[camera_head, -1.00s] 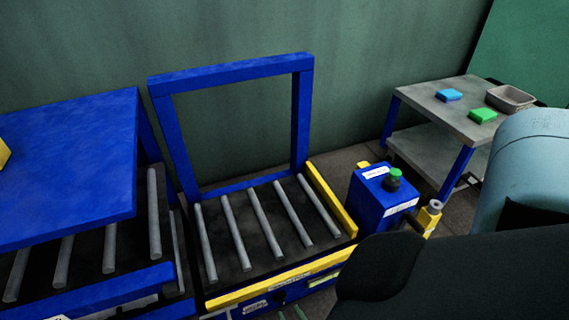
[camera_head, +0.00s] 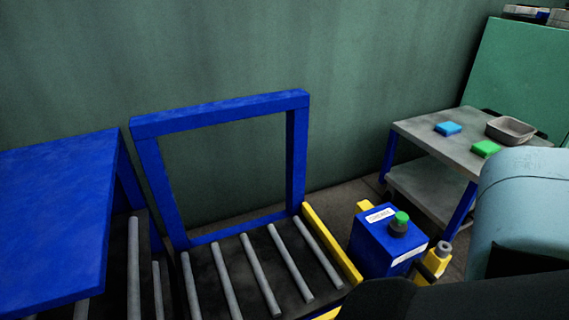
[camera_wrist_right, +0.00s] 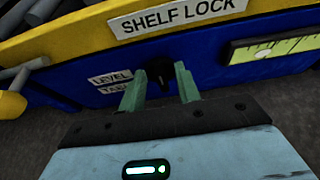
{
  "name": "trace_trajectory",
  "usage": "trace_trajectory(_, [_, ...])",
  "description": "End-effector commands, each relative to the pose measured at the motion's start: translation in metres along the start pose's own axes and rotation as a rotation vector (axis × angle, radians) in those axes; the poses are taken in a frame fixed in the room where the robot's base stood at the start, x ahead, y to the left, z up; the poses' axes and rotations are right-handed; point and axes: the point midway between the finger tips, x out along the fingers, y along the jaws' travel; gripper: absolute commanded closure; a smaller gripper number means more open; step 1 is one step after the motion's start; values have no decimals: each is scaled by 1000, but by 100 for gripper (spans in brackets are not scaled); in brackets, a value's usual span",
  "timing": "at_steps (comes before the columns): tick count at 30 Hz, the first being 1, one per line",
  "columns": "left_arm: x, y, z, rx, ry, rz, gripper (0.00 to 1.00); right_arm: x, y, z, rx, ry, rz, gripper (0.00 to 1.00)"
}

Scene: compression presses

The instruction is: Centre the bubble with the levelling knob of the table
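The roller table (camera_head: 210,268) with its blue frame stands in the lower middle of the head view. In the right wrist view, a black knob (camera_wrist_right: 159,72) sits on its blue front panel, beside a label reading "LEVEL" and a partly hidden second line (camera_wrist_right: 113,83). My right gripper (camera_wrist_right: 160,82) is open, its two greenish fingers either side of the knob with gaps showing. My left gripper is in neither view.
A "SHELF LOCK" label (camera_wrist_right: 180,15) is on the yellow edge above the knob. A blue box with a green-topped button (camera_head: 385,245) stands right of the table. A side table (camera_head: 440,150) holds blue and green blocks and a grey tray (camera_head: 510,130).

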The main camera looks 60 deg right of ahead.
Motion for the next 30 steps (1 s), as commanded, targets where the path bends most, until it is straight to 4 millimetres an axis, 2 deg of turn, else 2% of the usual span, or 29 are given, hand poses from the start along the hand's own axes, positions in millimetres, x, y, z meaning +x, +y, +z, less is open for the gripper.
trace_trajectory(3, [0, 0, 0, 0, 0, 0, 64, 0, 0, 0, 0, 0, 0, 67])
trace_trajectory(11, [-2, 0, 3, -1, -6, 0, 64, 0, 0, 0, 0, 0, 0, 100])
trace_trajectory(22, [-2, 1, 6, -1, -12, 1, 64, 1, -2, 0, 29, -1, 13, 100])
trace_trajectory(30, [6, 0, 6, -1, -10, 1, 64, 2, -6, -1, 168, -3, 72, 100])
